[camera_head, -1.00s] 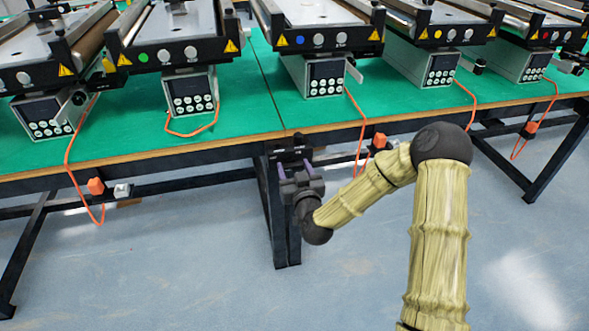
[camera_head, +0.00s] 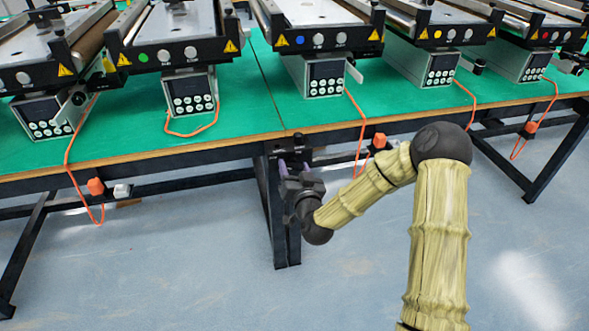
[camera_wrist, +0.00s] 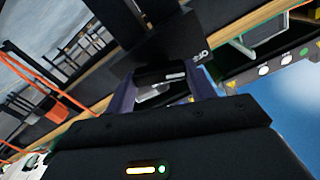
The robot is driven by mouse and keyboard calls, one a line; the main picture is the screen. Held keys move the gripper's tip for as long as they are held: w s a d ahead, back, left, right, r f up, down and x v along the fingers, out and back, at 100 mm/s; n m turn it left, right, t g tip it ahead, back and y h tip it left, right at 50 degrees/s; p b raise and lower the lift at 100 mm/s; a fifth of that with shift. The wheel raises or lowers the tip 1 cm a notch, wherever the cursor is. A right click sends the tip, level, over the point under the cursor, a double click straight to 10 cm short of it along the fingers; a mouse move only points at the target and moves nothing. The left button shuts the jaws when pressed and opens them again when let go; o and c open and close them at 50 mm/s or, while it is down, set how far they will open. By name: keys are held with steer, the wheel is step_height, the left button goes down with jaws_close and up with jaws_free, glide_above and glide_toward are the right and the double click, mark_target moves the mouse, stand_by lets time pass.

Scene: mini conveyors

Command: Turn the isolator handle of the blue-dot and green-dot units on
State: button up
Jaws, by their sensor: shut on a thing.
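The green-dot unit, marked by its green dot (camera_head: 143,57), stands on the left bench. The blue-dot unit, marked by its blue dot (camera_head: 299,39), stands right of the bench seam. A dark isolator (camera_head: 291,145) sits under the bench edge near the middle legs. My gripper (camera_head: 294,165) is at it. In the wrist view its purple fingers (camera_wrist: 165,85) are shut on the black isolator handle (camera_wrist: 160,74), in front of a dark plate with small white marks (camera_wrist: 201,55). The fingers partly hide the handle; I cannot read its setting or tell which unit it serves.
The green bench tops (camera_head: 230,98) carry several conveyor units with grey control boxes. Orange cables with orange plugs (camera_head: 380,140) hang below the edge. Dark bench legs and rails (camera_head: 150,187) are close to my gripper. The blue-grey floor (camera_head: 180,270) in front is clear.

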steer(key=m, duration=0.3)
steer(key=shift+d+m, duration=0.1)
steer(key=shift+m, duration=0.3)
steer(key=m, duration=0.3)
steer(key=shift+f+m, duration=0.1)
steer(key=shift+m, duration=0.2)
steer(key=m+p, duration=0.1)
steer(key=m, duration=0.5)
steer(key=shift+d+f+m, duration=0.1)
steer(key=shift+f+m, duration=0.05)
steer(key=shift+m, duration=0.15)
steer(key=o, duration=1)
